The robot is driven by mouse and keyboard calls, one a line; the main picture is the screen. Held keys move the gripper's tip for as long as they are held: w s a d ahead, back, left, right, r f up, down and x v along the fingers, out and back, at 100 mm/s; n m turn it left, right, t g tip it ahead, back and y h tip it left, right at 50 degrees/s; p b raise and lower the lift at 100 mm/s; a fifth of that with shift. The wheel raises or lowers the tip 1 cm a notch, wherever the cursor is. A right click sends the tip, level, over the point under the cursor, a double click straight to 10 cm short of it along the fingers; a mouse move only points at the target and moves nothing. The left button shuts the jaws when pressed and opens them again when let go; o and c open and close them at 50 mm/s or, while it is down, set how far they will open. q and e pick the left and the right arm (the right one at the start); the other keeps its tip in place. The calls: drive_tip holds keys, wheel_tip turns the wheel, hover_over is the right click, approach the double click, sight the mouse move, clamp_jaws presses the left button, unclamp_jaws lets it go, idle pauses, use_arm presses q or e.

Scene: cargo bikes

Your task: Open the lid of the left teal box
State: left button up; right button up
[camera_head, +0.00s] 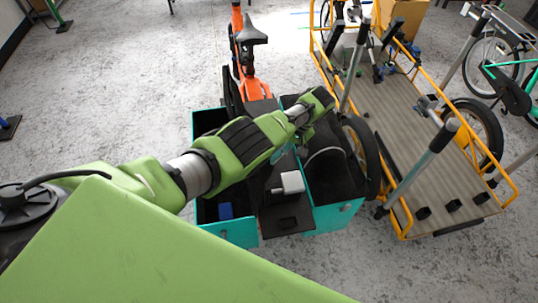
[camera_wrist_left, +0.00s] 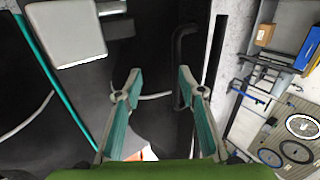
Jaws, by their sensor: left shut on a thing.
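The left teal box (camera_head: 236,232) stands at the front left of the orange cargo bike. A dark interior and a blue item (camera_head: 225,210) show at its near end; my left arm covers much of it. I cannot tell its lid's exact angle. In the head view this gripper (camera_head: 303,147) is partly hidden below the wrist. My right gripper is out of view.
The right teal box (camera_head: 338,217) has a black top with a pale curved strip. A white block (camera_head: 292,182) sits between the boxes. A yellow-railed cargo platform (camera_head: 425,150) stands close on the right. The floor on the left is mostly clear.

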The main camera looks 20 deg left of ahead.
use_arm(q)
drive_tip(key=shift+s+f, duration=0.4)
drive_tip(key=shift+f, duration=0.3)
drive_tip(key=shift+r, duration=0.1)
drive_tip(key=v, duration=1.3)
drive_tip(key=shift+w+a, duration=0.2)
drive_tip(key=shift+w, duration=0.05)
drive_tip(key=shift+r, duration=0.15)
